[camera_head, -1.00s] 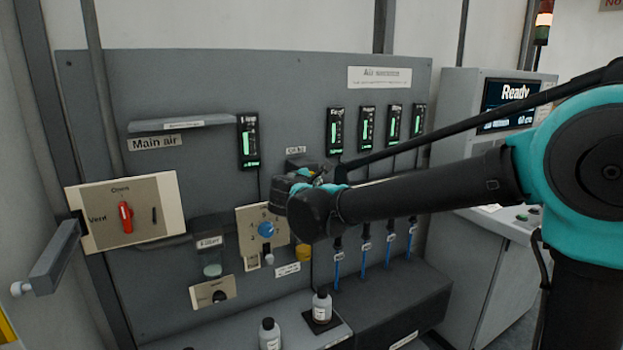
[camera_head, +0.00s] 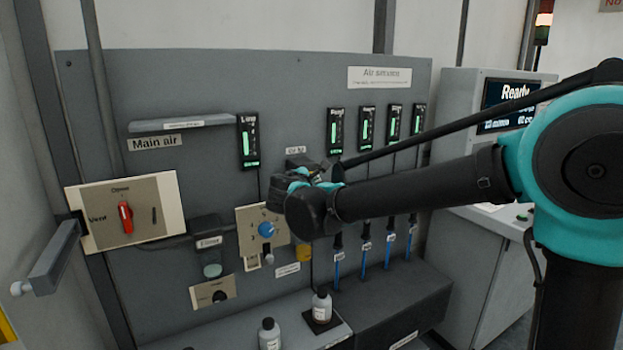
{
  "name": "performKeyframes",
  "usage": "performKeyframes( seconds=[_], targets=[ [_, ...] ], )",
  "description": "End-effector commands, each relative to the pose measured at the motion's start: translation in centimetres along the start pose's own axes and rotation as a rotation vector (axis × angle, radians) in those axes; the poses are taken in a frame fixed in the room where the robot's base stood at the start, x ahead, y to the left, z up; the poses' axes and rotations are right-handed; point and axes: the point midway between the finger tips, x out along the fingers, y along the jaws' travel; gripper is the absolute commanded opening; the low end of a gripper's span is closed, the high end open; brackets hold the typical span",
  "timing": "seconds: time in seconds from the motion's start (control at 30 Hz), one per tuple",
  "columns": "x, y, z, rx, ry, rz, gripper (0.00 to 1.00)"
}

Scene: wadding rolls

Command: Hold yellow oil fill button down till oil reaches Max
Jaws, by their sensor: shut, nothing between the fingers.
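My gripper (camera_head: 300,183) is shut and empty at the grey panel, just below a small label (camera_head: 295,150) whose text is too small to read surely. My wrist and forearm cover much of it, and I cannot tell whether its tips touch anything. The yellow oil fill button cannot be made out; that part of the panel is hidden behind my gripper and wrist. A small amber part (camera_head: 304,252), perhaps an oil bowl, shows just below my wrist. Its oil level and any Max mark cannot be read.
A blue knob (camera_head: 266,229) sits on a beige plate left of my wrist. A red handle (camera_head: 125,217) is at the left. Several green-lit gauges (camera_head: 248,142) line the panel. A screen (camera_head: 508,100) reads Ready.

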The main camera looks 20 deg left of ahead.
Motion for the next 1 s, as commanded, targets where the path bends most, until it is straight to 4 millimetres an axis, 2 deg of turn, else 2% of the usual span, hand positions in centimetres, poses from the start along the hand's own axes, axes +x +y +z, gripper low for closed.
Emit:
performKeyframes(
  seconds=[1.0],
  targets=[
    [0.58,0.43,-0.42,0.0,0.0,0.0,0.0]
  ],
)
